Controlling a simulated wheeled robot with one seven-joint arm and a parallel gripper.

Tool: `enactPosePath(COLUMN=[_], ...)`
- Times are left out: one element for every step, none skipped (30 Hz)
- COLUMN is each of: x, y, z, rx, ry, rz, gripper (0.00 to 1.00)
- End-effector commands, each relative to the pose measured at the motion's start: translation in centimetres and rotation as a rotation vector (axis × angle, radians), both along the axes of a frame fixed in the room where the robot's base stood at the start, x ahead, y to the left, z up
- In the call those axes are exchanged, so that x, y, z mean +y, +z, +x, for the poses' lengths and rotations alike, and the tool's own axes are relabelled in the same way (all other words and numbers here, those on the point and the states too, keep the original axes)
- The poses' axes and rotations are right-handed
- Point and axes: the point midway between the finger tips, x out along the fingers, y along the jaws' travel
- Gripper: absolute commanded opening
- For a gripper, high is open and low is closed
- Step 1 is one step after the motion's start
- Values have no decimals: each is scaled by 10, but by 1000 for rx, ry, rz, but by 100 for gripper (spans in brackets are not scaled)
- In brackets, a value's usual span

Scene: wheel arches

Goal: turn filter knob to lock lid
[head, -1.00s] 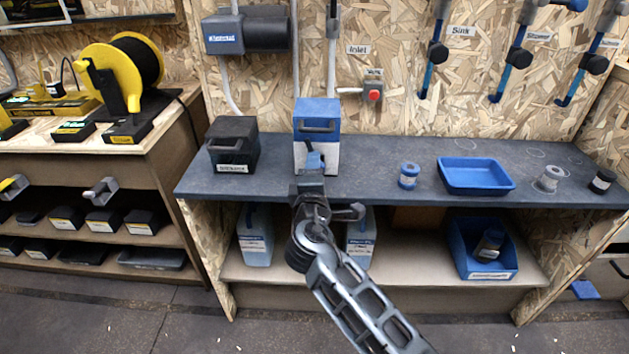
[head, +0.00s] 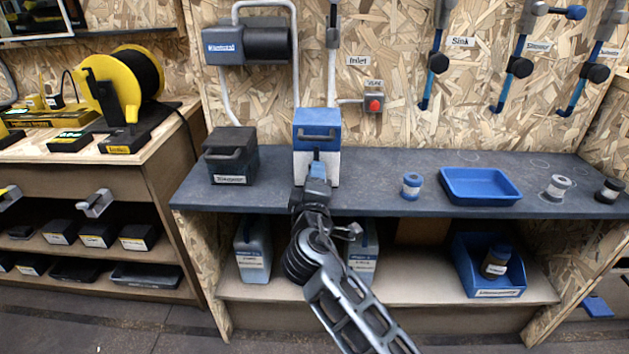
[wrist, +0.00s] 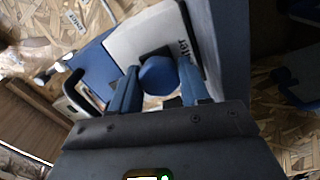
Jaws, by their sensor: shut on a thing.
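The filter box with a blue lid (head: 317,122) and white body (head: 332,166) stands on the dark workbench, with a handle on the lid's front. In the wrist view its white body (wrist: 135,35) and blue lid (wrist: 95,72) appear tilted. The round blue filter knob (wrist: 159,75) is on the white front face. My gripper (wrist: 158,92) has its two blue fingers on either side of the knob, shut on it. In the head view my gripper (head: 318,172) is at the box's front and hides the knob. I cannot tell how far the knob is turned.
A black box (head: 230,160) stands left of the filter box. To the right are a blue-and-grey canister (head: 411,187), a blue tray (head: 480,185) and small jars. Jugs (head: 252,250) and a blue bin (head: 487,277) sit on the lower shelf.

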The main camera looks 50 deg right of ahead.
Motion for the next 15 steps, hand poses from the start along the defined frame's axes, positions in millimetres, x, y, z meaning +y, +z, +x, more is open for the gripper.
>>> enactPosePath(x=[3, 3, 3, 3, 3, 3, 3, 2, 2, 2, 2, 2, 1, 1, 1], y=[-1, -1, -1, -1, -1, 0, 0, 0, 0, 0, 0, 0, 0, 0, 0], z=[2, 2, 2, 2, 2, 2, 2, 2, 1, 1, 1, 1, 1, 1, 1], rx=[0, 0, 0, 0, 0, -1, 0, 0, 0, 0, 0, 0, 0, 0, 1], ry=[8, 8, 8, 8, 8, 7, 7, 6, 5, 5, 5, 4, 4, 3, 3], rz=[1, 1, 1, 1, 1, 1, 0, 0, 1, 0, 0, 0, 0, 0, 0], gripper=[15, 15, 15, 49, 51, 55, 58, 61, 65, 68, 69, 69, 69, 69, 69])
